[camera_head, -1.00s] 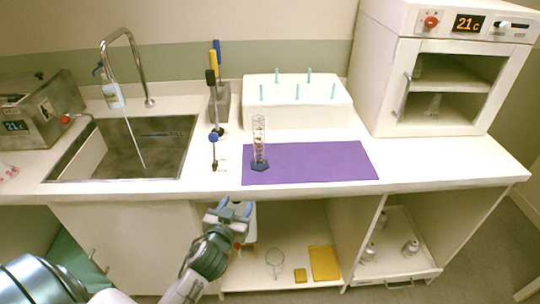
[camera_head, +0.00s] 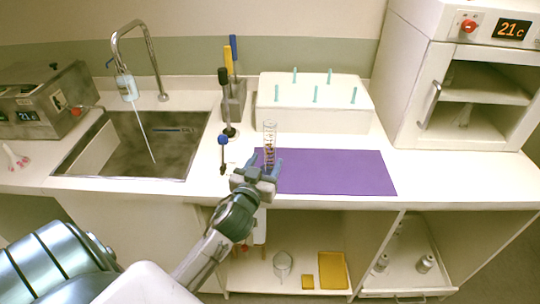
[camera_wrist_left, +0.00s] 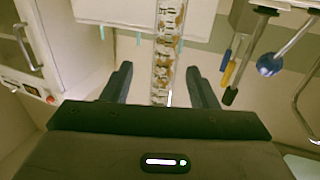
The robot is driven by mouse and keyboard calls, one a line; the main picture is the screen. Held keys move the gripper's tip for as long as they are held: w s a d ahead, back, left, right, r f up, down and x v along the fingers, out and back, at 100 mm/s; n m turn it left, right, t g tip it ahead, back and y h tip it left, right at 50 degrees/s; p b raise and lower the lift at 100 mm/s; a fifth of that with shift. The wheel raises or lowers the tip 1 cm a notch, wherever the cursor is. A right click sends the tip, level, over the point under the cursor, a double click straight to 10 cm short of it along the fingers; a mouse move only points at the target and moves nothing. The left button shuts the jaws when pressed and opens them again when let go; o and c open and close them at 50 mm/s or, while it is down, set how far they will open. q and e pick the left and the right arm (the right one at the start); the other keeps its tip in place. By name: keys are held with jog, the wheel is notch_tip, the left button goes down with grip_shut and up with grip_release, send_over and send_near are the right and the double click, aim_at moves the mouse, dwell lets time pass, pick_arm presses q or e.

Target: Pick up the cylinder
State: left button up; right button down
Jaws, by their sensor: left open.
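The cylinder (camera_head: 269,140) is a clear graduated tube with brown markings, standing upright at the left end of the purple mat (camera_head: 340,172). Its base is hidden behind my left gripper in the head view. My left gripper (camera_head: 264,168) is open, at the counter's front edge, with its fingers pointing at the cylinder. In the left wrist view the cylinder (camera_wrist_left: 166,50) rises between the two open fingers (camera_wrist_left: 158,85), with gaps on both sides. My right gripper is not in view.
A stand with a blue knob (camera_head: 223,140) is close left of the cylinder. A white rack with teal pegs (camera_head: 314,105) stands behind the mat. The sink (camera_head: 135,150) is at left, the white oven (camera_head: 460,90) at right.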

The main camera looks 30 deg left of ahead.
aim_at(267, 154)
pick_arm(q)
jog(key=shift+w+a, duration=0.1)
jog(key=shift+w, duration=0.25)
jog(key=p+x, duration=0.1)
jog(key=x, duration=0.1)
jog(key=p+x, duration=0.1)
jog(key=x, duration=0.1)
jog(key=shift+a+f, duration=0.1)
jog(key=shift+a, duration=0.3)
jog(key=shift+w+f, duration=0.1)
jog(key=shift+w, duration=0.3)
jog(key=shift+c, duration=0.4)
jog(key=c, duration=1)
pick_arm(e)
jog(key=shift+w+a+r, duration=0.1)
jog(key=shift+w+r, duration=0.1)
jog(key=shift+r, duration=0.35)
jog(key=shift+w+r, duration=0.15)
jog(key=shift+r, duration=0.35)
